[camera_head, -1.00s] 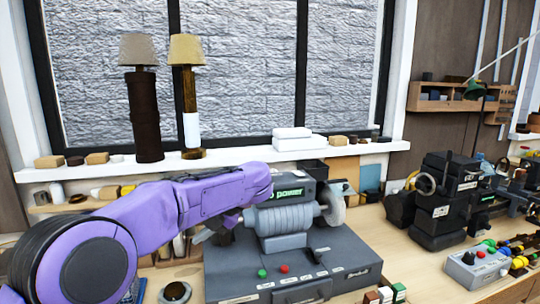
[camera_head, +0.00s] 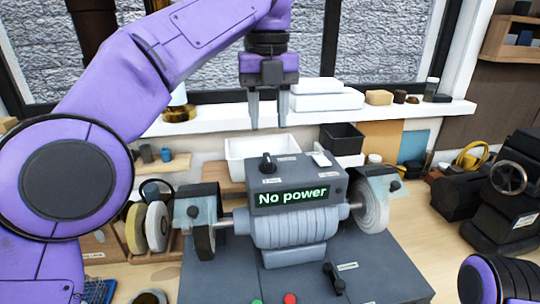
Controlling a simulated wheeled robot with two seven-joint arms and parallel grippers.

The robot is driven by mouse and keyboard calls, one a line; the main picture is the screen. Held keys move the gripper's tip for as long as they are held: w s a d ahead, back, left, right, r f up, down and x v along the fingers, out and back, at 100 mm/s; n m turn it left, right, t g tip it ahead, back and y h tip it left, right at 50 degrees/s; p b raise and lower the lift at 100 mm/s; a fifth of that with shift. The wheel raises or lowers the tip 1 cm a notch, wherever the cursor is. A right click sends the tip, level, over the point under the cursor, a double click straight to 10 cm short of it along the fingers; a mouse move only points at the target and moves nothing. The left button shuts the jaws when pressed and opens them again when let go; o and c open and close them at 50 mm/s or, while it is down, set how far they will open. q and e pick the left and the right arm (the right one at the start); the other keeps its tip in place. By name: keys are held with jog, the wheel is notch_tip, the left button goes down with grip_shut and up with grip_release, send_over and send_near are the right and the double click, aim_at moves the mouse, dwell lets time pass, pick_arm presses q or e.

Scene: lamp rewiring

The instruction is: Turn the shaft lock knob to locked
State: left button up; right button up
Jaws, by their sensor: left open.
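A grey bench grinder (camera_head: 297,228) stands on the bench, with a display box (camera_head: 325,175) reading "No power". A black knob (camera_head: 267,163) sits on top of this box. A black lever-like knob (camera_head: 334,279) sits on the grinder's base. The small labels are too blurred to tell which is the shaft lock. My left gripper (camera_head: 268,118) is open and empty, fingers pointing down, above the box-top knob and apart from it. Part of my right arm shows at the bottom right; its gripper is out of view.
Grinding wheels (camera_head: 371,206) flank the motor. Green and red buttons (camera_head: 290,299) are at the bottom edge. A white bin (camera_head: 240,150) and a black bin (camera_head: 341,140) stand behind. A black machine (camera_head: 505,195) stands at right. Bare bench lies between it and the grinder.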

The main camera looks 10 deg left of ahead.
aim_at(269, 155)
pick_arm(q)
jog(key=f+b, duration=0.1)
jog(key=s+f, duration=0.1)
jog(key=f, duration=0.1)
jog(key=f+b, duration=0.1)
jog(key=f, duration=0.1)
jog(key=shift+s+b, duration=0.3)
jog(key=w+f, duration=0.1)
jog(key=w+f+b, duration=0.1)
jog(key=shift+f, duration=0.4)
jog(key=shift+w+f, duration=0.25)
jog(key=shift+w, duration=0.05)
jog(key=shift+s+r, duration=0.3)
jog(key=shift+s, duration=0.35)
grip_shut()
pick_arm(e)
jog(key=f, duration=0.5)
jog(key=shift+s, duration=0.4)
